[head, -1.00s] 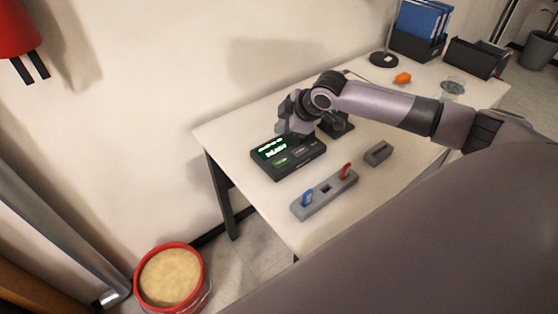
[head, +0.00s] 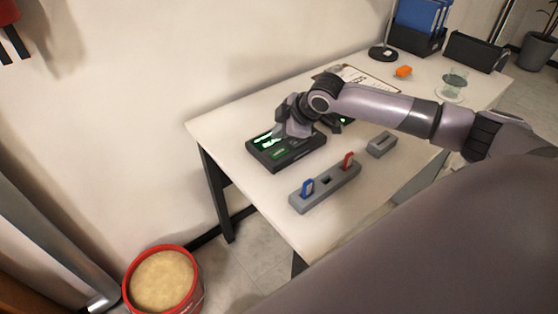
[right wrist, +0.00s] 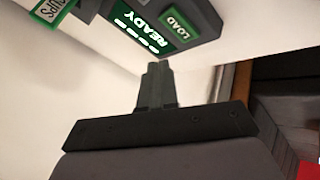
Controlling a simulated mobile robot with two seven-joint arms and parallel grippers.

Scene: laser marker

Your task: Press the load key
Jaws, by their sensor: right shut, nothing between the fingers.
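A dark control box (head: 288,158) with a lit green display (head: 264,141) lies on the white table. The green load key (head: 278,154) is on its front part. In the right wrist view the green LOAD key (right wrist: 180,22) sits beside the display, which reads READY (right wrist: 150,24). My right gripper (head: 292,130) is over the back part of the box in the head view. Its closed fingertips (right wrist: 157,66) hold nothing and appear apart from the LOAD key in the right wrist view. My left gripper is not in view.
A grey holder (head: 325,187) with a blue key tag (head: 307,187) and a red one (head: 348,160) stands in front of the box. A small grey block (head: 381,145) is to its right. A clipboard (head: 365,80), an orange object (head: 403,72) and a glass (head: 454,84) lie further back.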

